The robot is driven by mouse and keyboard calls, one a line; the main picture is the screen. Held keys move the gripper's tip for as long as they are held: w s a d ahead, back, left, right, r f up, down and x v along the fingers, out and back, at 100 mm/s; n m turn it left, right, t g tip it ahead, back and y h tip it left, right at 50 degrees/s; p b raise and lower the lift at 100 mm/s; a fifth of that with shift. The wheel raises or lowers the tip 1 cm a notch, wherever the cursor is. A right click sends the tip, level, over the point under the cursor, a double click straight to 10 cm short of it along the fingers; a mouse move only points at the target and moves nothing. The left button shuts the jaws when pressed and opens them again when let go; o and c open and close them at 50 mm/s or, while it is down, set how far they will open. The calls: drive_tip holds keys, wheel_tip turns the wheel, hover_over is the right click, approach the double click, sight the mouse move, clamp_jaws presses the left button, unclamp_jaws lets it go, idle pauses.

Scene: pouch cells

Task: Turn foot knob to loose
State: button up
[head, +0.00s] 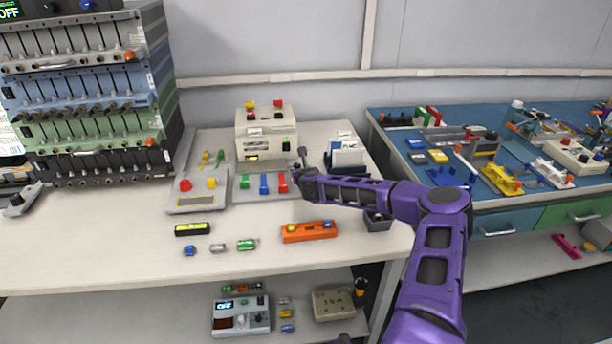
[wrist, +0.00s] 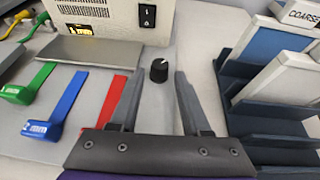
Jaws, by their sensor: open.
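A black round knob (wrist: 159,70) with a white pointer line stands on a grey base plate (wrist: 62,136) in the wrist view. I see no label that names it as the foot knob. My gripper (wrist: 158,82) is open, with one finger to each side of the knob and the knob near the fingertips. I cannot tell whether either finger touches it. In the head view my gripper (head: 301,160) is at the right end of the plate, and the knob is not clearly visible there.
A beige box (head: 267,135) with a rocker switch stands behind the plate. Green, blue (wrist: 66,104) and red (wrist: 112,100) levers lie to the left. A dark rack (wrist: 262,120) holding panels, one marked COARSE, stands close on the right.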

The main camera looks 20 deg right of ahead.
drive_tip(key=v, duration=1.2)
drive_tip(key=shift+p, duration=0.4)
